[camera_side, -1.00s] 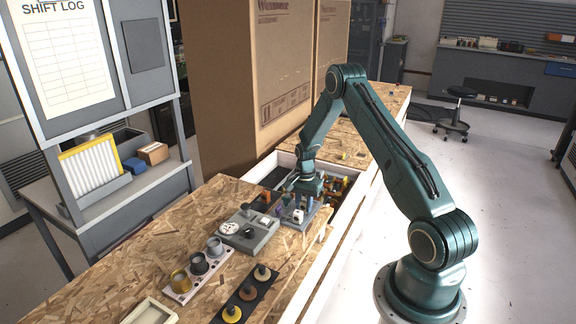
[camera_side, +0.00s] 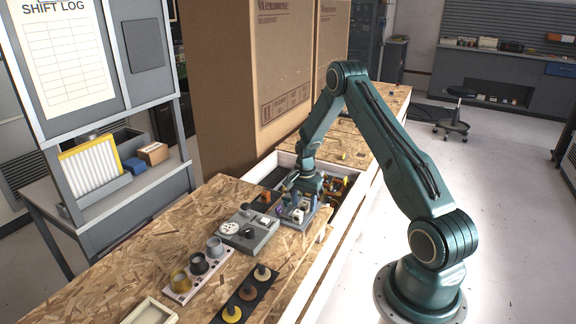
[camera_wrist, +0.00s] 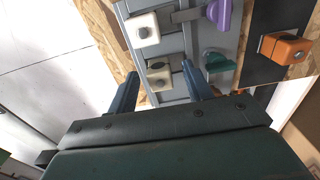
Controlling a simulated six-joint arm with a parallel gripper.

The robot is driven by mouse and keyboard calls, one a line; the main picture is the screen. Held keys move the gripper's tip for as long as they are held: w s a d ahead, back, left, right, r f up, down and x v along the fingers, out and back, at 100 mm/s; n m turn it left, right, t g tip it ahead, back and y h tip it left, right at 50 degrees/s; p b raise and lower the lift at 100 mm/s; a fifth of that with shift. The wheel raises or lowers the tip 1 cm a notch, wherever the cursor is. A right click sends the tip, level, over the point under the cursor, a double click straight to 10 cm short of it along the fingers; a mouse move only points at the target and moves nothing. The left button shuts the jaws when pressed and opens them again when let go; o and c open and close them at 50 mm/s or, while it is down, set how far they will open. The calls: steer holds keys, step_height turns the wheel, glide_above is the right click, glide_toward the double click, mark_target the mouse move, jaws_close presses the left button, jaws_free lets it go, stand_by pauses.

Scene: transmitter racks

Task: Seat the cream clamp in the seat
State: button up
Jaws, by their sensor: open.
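In the wrist view, a cream clamp (camera_wrist: 159,77) with a dark round knob sits on a grey rack (camera_wrist: 172,44). A paler, whitish clamp block (camera_wrist: 143,29) sits just above it in the picture. My gripper (camera_wrist: 160,70) is open, with one blue finger on each side of the lower cream block. I cannot tell whether the fingers touch it. In the side view, my gripper (camera_side: 303,193) is low over the small rack at the bench's far part and partly hides it. Which spot is the seat is not clear.
A purple handle (camera_wrist: 226,14) and a green one (camera_wrist: 218,63) stand close to the right finger. An orange block (camera_wrist: 285,48) is farther right on a dark strip. In the side view, a grey box with dials (camera_side: 248,231) stands nearer the camera.

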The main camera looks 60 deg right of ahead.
mark_target(303, 204)
step_height(303, 204, up, 12)
steer(key=shift+r, duration=0.25)
stand_by(0.3)
stand_by(0.5)
steer(key=s+a+r+n+t+h, duration=0.15)
steer(key=a+r+n, duration=0.25)
steer(key=a+r, duration=0.5)
steer(key=s+a+r+n+t+y, duration=0.15)
steer(key=a+r+n, duration=0.25)
steer(key=a+r, duration=0.55)
steer(key=s+a+r+n+t, duration=0.1)
steer(key=s+a+r+n, duration=0.1)
steer(key=s+a+n, duration=0.3)
steer(key=s+a+r+n+t, duration=0.1)
steer(key=s+a+n, duration=0.4)
steer(key=s, duration=0.8)
steer(key=a+r, duration=0.1)
steer(key=a, duration=0.2)
steer(key=shift+s+a+r+t, duration=0.15)
steer(key=shift+a+r+t, duration=0.05)
steer(key=shift+r+t, duration=0.1)
